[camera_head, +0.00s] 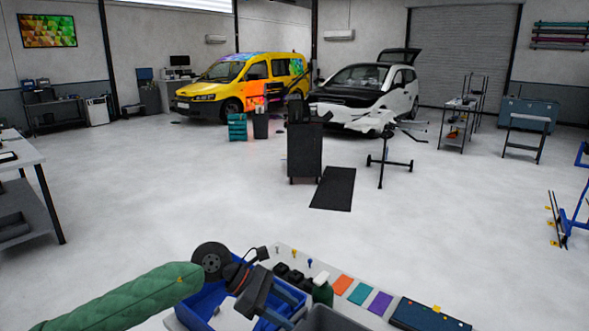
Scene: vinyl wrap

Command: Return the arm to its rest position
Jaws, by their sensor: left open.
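My left gripper (259,295) shows as a dark grey shape at the bottom centre, over the blue bin (190,314). Its jaws are open, and I see nothing held between them. It overlaps the bin's contents in the picture, so I cannot tell whether it touches them. My right gripper is not in view.
A green bottle (322,290), coloured swatches (361,293) and a dark blue case (425,316) lie to the right.

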